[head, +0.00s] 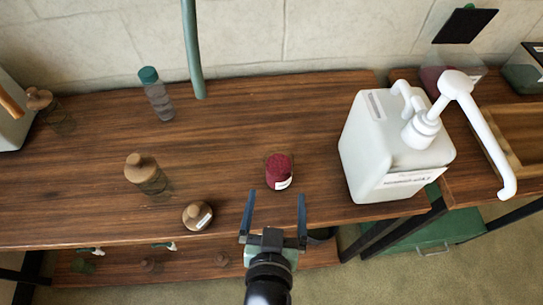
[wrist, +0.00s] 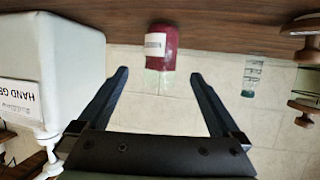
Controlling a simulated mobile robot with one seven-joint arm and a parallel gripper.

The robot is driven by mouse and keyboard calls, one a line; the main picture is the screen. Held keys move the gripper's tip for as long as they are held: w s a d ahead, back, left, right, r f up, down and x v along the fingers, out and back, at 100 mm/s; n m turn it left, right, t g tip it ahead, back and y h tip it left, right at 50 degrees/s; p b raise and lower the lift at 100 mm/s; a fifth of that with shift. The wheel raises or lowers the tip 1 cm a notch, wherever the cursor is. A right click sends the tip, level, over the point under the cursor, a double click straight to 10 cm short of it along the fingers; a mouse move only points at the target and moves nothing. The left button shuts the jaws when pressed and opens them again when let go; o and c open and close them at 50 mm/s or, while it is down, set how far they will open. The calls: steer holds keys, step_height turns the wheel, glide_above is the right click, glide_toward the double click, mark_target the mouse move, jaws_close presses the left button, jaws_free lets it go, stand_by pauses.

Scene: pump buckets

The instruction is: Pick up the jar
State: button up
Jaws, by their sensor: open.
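A small glass jar with dark red contents and a white label (head: 279,171) stands upright on the wooden table, near the front edge. In the wrist view, which looks upside down, the same jar (wrist: 160,50) shows its red lower part and a clear upper part. My gripper (head: 276,194) is open and empty. It lies just in front of the jar, with its two fingers pointing at it. In the wrist view the fingertips of my gripper (wrist: 160,72) are spread wider than the jar, which lies beyond and between them. No finger visibly touches the jar.
A large white pump bucket (head: 385,150) stands to the right of the jar. Cork-topped jars (head: 150,175) (head: 197,215) and a green-capped bottle (head: 157,98) stand to the left. A green hose (head: 193,50) hangs at the back. The table (head: 230,130) around the jar is clear.

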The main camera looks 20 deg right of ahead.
mark_target(279, 159)
steer(key=x, duration=0.7)
steer(key=shift+d, duration=0.1)
steer(key=shift+w+r+p+x, duration=0.1)
steer(key=shift+r+p+x, duration=0.05)
steer(key=shift+x, duration=0.75)
steer(key=shift+w+r+p+x, duration=0.1)
steer(key=shift+p+x, duration=0.05)
steer(key=shift+x, duration=0.75)
steer(key=shift+r+p+x, duration=0.15)
steer(key=shift+x, duration=0.8)
steer(key=shift+r, duration=0.1)
jaws_close()
